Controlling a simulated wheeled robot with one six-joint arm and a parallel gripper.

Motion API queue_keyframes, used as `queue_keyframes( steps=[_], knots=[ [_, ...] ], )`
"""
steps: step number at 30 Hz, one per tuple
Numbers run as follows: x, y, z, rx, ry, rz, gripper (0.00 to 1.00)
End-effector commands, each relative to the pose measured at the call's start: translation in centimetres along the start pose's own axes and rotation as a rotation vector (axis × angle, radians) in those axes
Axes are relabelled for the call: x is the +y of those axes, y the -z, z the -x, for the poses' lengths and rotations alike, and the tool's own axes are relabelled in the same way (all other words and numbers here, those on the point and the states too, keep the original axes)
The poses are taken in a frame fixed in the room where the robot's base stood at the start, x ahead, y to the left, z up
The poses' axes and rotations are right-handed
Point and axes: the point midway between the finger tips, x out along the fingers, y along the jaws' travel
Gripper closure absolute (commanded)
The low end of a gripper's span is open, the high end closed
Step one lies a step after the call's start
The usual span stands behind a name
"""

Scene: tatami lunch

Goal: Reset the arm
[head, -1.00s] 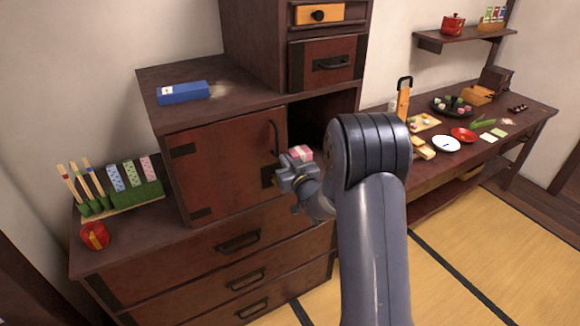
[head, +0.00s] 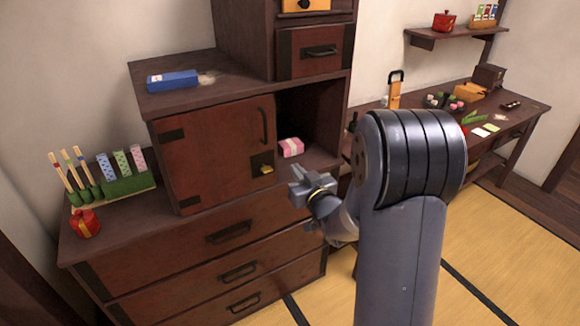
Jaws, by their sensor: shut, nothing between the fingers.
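My gripper (head: 298,183) is shut and empty in the head view. It is in front of the brown chest (head: 262,212), a little below and in front of the open compartment (head: 308,108). My arm bends up and over at the right of the picture and hides part of the side table. A small pink box with a pale band (head: 290,147) lies at the front of the open compartment's floor, just above my gripper and apart from it.
The chest's closed door (head: 218,155) is beside the open compartment. A blue box (head: 172,80) lies on the chest's top. At the left stand a green holder (head: 125,184) and a red pot (head: 86,222). A side table (head: 520,122) with food stands at the right. Tatami floor (head: 485,240) is free.

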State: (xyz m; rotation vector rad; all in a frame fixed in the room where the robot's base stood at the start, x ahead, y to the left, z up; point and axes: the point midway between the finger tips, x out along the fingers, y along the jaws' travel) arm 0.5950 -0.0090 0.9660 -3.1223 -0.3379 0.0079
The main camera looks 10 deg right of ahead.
Motion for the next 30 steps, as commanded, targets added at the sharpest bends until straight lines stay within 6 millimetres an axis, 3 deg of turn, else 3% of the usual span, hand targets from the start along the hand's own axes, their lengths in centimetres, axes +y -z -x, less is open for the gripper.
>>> queue_keyframes(
  steps=[6, 17, 23, 30],
  knots=[
    [0.1, 0.0, 1.3, 0.0, 0.0, -0.001, 1.0],
    [0.1, 0.0, 1.1, 0.0, 0.0, 0.0, 1.0],
    [-0.2, 0.1, -1.0, -0.001, 0.003, 0.001, 1.0],
    [-0.6, 0.1, -5.3, 0.0, 0.001, 0.0, 1.0]
  ],
)
